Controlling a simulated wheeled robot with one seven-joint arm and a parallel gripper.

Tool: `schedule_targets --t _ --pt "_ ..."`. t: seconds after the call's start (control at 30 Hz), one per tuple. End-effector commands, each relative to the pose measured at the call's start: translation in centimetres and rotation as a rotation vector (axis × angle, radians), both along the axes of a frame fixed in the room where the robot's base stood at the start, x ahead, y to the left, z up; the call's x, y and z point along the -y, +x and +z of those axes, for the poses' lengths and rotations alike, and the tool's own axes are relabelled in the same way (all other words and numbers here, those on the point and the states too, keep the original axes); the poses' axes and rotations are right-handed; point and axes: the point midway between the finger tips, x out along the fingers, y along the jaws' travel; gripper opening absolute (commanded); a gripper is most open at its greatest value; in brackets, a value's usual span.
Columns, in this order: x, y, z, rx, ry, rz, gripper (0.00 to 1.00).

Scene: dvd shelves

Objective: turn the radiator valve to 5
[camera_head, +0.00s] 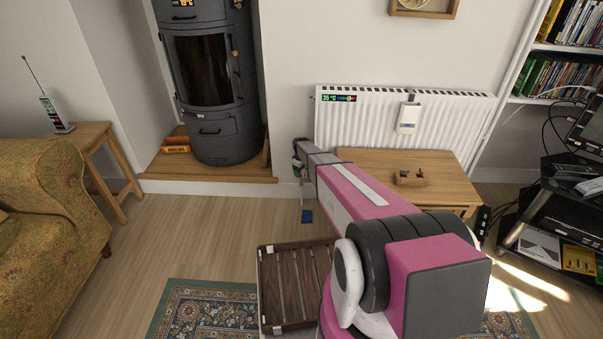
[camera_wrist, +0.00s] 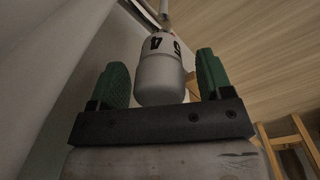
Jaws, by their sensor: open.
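The radiator valve (camera_wrist: 163,72) is a pale, rounded knob in the wrist view, with the dark digits 4 and 5 near its far end. My gripper (camera_wrist: 162,80) is open, with one green-padded finger on each side of the valve. Gaps show between both fingers and the knob, so it is not clamped. In the head view my gripper (camera_head: 299,165) is small, at the left end of the white radiator (camera_head: 450,110). I cannot make out the valve clearly there. No pointer mark on the valve can be read.
A wooden table (camera_head: 440,165) with a small wooden object (camera_head: 410,178) stands in front of the radiator, right of my arm. A dark stove (camera_head: 215,80) stands on a wooden-edged hearth (camera_head: 205,186) at left.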

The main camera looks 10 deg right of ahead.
Motion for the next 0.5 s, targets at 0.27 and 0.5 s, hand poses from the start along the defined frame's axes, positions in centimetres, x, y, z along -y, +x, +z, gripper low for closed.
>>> schedule_targets --t 0.27,0.5 --pt "-0.1 -0.3 4.7 0.001 0.0 0.0 0.73" --pt "-0.2 -0.3 8.8 0.001 0.0 0.001 0.73"
